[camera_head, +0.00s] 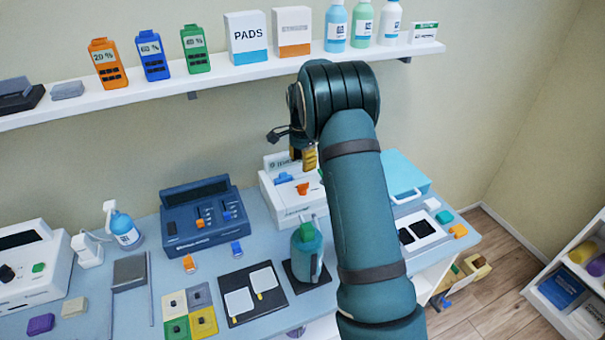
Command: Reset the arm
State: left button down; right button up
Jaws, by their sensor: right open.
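My right arm rises through the middle of the head view and bends over at its top. My right gripper (303,156) hangs below the bend, partly hidden by the arm. It is open, and nothing shows between its fingers. It is above or in front of the white device (284,204) with blue and orange parts at the back of the table; I cannot tell whether it touches it. My left gripper is not in view.
A wall shelf (160,88) with boxes and bottles runs behind the arm. The blue table (150,260) holds a dark blue device (199,216), a teal jug (306,252), a black pad mat (252,294) and a cyan case (404,176).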

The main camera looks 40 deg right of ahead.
notch_tip(320, 180, up, 2)
jog(key=shift+r, duration=0.1)
dwell(0.7)
